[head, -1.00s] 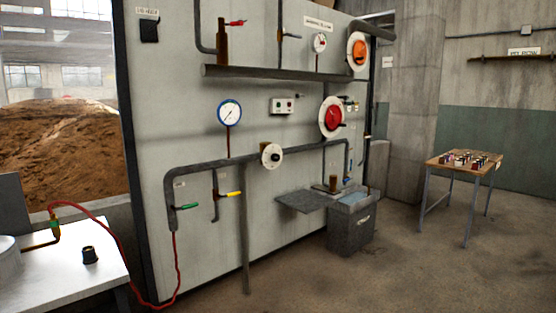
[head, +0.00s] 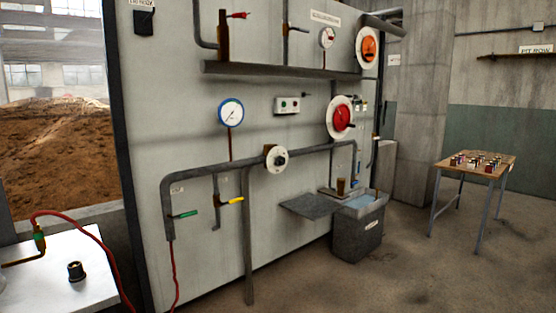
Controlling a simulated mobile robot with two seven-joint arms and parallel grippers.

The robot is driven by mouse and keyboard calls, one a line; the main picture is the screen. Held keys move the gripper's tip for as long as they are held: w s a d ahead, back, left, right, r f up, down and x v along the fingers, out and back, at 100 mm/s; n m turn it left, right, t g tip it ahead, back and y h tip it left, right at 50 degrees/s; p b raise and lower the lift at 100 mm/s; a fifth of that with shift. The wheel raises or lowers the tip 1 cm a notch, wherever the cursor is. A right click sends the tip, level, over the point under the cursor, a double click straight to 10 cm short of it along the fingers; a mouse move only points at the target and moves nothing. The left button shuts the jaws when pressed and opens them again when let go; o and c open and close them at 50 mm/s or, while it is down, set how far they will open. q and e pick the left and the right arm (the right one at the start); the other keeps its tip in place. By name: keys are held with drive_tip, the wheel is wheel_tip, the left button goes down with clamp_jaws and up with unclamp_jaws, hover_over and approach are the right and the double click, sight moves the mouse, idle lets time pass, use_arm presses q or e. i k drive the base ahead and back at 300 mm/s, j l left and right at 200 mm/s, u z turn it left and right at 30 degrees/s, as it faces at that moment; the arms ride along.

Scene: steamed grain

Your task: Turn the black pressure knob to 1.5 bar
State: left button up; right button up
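The dial's marks are too small to read. Up and to its left is a round blue-rimmed gauge (head: 231,112) with a white face; its reading cannot be made out. Another black knob-like piece (head: 76,271) stands on the white table at the lower left. Neither of my grippers shows in the head view.
A green-handled valve (head: 185,214) and yellow-handled valve (head: 232,200) sit below the pipe. A red wheel (head: 342,117) and orange wheel (head: 368,48) are at right. A grey bin (head: 358,238) stands by the panel. The white table (head: 40,285) and its red hose (head: 105,250) are near left.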

sight(280, 161)
drive_tip(key=i+j, duration=0.2)
drive_tip(key=i, duration=0.45)
drive_tip(key=i+j+u, duration=0.1)
drive_tip(key=i, duration=0.5)
drive_tip(key=i+j, duration=0.2)
drive_tip(key=i, duration=0.45)
drive_tip(key=i+j, duration=0.15)
drive_tip(key=i, duration=0.45)
drive_tip(key=j+u, duration=0.05)
